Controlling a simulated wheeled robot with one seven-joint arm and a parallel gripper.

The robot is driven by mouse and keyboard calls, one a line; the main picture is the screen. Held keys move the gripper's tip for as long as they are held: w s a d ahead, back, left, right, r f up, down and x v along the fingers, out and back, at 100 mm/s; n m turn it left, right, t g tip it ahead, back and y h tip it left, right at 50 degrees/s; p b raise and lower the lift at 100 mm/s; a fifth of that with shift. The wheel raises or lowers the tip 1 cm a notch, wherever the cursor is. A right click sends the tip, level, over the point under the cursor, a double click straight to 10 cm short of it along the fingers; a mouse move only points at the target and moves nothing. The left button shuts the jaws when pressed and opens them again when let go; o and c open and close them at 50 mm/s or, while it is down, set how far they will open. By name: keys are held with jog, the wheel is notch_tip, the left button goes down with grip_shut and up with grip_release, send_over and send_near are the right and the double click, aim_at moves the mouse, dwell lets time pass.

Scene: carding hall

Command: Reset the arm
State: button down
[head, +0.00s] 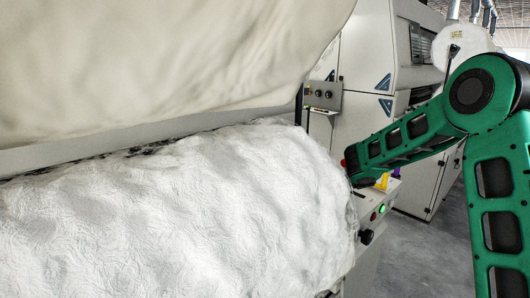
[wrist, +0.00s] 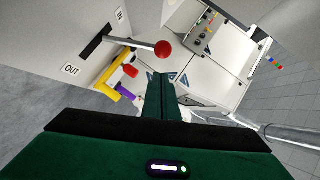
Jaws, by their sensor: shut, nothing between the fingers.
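My arm (head: 415,133) is green with black joints. In the head view it reaches in from the right and bends down to the left, toward the control box beside the white fibre roll. My gripper (wrist: 158,82) shows in the wrist view with its two green fingers together and nothing between them. Its fingertips lie below and apart in the picture from a lever with a red ball knob (wrist: 163,48). In the head view the gripper itself cannot be made out.
The wrist view shows a slotted panel with an IN label (wrist: 120,15) and an OUT label (wrist: 71,69), plus a yellow handle (wrist: 107,84). In the head view, the white fibre roll (head: 190,215) fills the left, and a machine cabinet (head: 365,65) stands behind. Grey floor is open at right.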

jog(key=s+d+n+g, duration=0.2)
jog(key=s+d+g, duration=0.15)
jog(key=s, duration=0.55)
jog(key=s+d+n+g, duration=0.15)
jog(key=s+d, duration=0.35)
jog(key=s, duration=0.5)
jog(key=s+d+n+g, duration=0.1)
jog(key=s+d+g, duration=0.25)
jog(key=s, duration=0.55)
jog(key=s+a+f+n+g+y, duration=0.2)
jog(key=s, duration=1.4)
jog(key=s+a+f+n+g+y, duration=0.1)
jog(key=s+a+n+g+y, duration=0.1)
jog(key=s, duration=1.5)
jog(key=shift+s+a+f+n+g+y, duration=0.2)
jog(key=shift+a+f+n+g+y, duration=0.15)
jog(key=shift+a+n+g, duration=0.4)
jog(key=shift+d, duration=0.15)
